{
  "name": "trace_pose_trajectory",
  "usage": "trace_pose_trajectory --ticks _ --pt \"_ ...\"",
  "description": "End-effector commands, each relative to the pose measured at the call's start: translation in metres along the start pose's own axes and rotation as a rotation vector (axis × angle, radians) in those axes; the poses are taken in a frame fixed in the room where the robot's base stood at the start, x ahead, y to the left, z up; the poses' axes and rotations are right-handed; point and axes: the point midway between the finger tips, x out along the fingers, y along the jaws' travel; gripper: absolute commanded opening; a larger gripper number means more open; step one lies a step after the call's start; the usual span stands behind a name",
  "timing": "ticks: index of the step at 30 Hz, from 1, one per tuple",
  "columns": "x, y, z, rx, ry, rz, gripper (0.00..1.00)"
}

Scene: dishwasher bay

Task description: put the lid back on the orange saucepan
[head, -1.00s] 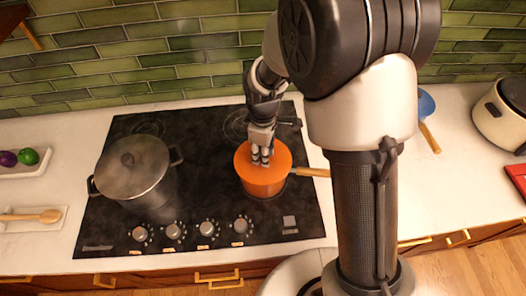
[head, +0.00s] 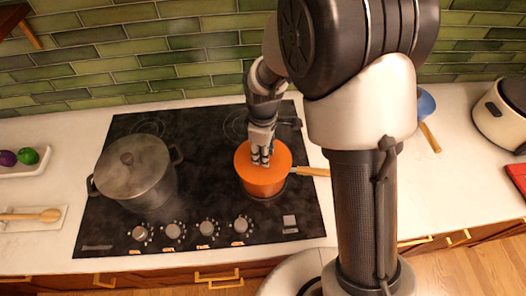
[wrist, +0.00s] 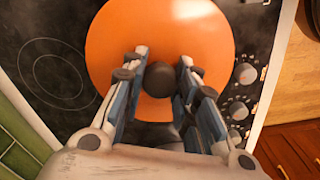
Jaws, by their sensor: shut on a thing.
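The orange saucepan (head: 264,191) stands on the right part of the black hob, its wooden handle (head: 313,172) pointing right. Its round orange lid (head: 282,158) lies over the pan's top and looks level and centred. I cannot tell whether its rim touches all round. In the wrist view the lid (wrist: 205,35) fills the upper middle, with a dark round knob (wrist: 159,78) at its centre. My gripper (head: 261,163) points down at the lid from above. In the wrist view its fingers (wrist: 160,72) are on both sides of the knob, shut on it.
A large grey lidded pot (head: 134,165) stands on the hob's left. Control knobs (head: 207,228) line the front edge. A blue pan (head: 426,103) and a cream cooker (head: 495,115) are on the right counter. A wooden spoon (head: 40,215) lies on the left.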

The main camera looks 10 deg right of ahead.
Motion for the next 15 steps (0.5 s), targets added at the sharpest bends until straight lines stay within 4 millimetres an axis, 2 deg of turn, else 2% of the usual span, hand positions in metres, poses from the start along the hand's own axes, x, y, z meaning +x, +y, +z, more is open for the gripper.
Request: trace_pose_trajectory --ticks 8,9,15 --pt "-0.0002 0.0002 -0.0002 0.000 0.000 0.001 0.00" --pt "-0.0003 0.0002 -0.0002 0.000 0.000 0.001 0.30" --pt "-0.0002 0.0002 -0.0001 0.000 0.000 0.000 0.43"
